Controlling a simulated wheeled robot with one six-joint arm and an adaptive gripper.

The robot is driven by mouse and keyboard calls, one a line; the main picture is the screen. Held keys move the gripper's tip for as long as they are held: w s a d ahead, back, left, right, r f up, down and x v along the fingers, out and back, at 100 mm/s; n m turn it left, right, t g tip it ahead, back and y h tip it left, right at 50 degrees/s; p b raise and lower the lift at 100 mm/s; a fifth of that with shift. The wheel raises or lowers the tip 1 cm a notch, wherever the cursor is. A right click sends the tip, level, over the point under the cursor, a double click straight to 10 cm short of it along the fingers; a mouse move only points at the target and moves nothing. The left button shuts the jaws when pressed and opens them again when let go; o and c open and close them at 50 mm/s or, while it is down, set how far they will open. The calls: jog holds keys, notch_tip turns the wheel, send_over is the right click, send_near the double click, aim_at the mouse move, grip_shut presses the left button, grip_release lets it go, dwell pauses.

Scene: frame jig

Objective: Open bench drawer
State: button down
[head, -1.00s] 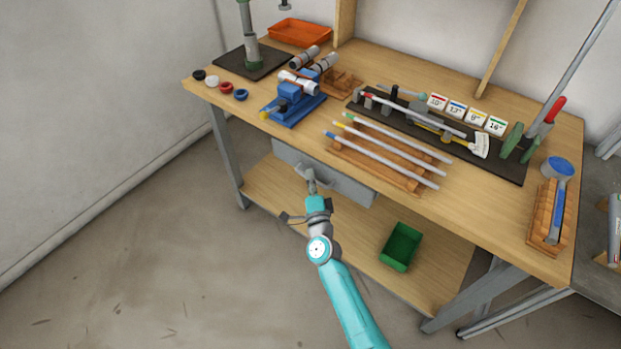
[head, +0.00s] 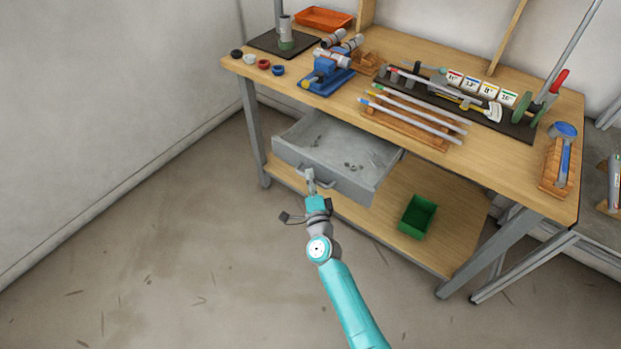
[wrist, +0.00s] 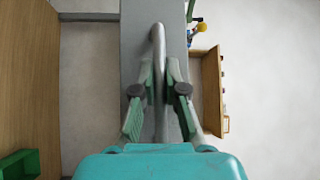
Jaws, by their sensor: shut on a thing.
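The grey bench drawer (head: 345,165) is pulled well out from under the wooden bench top (head: 455,165). Several small dark and light bits lie on its floor. My gripper (head: 310,182) is at the drawer's front, shut on the bar handle (head: 325,184). In the wrist view the handle (wrist: 158,50) runs between the two fingers of my gripper (wrist: 159,85), against the grey drawer front (wrist: 133,40). The fingers hide part of the handle in the head view.
A green bin (head: 417,217) stands on the lower shelf, right of the drawer. A blue vise (head: 325,78) and a rack of rods (head: 410,118) sit on the bench top above. The floor (head: 170,240) at the left and front is clear.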

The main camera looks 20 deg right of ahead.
jog(key=shift+s+a, duration=0.1)
jog(key=shift+f, duration=0.1)
jog(key=c, duration=1.5)
grip_release()
jog(key=s, duration=0.4)
jog(key=s+a+f, duration=0.1)
jog(key=s, duration=0.6)
jog(key=shift+s+a+f, duration=0.25)
jog(key=shift+s+a, duration=0.1)
jog(key=shift+a, duration=0.05)
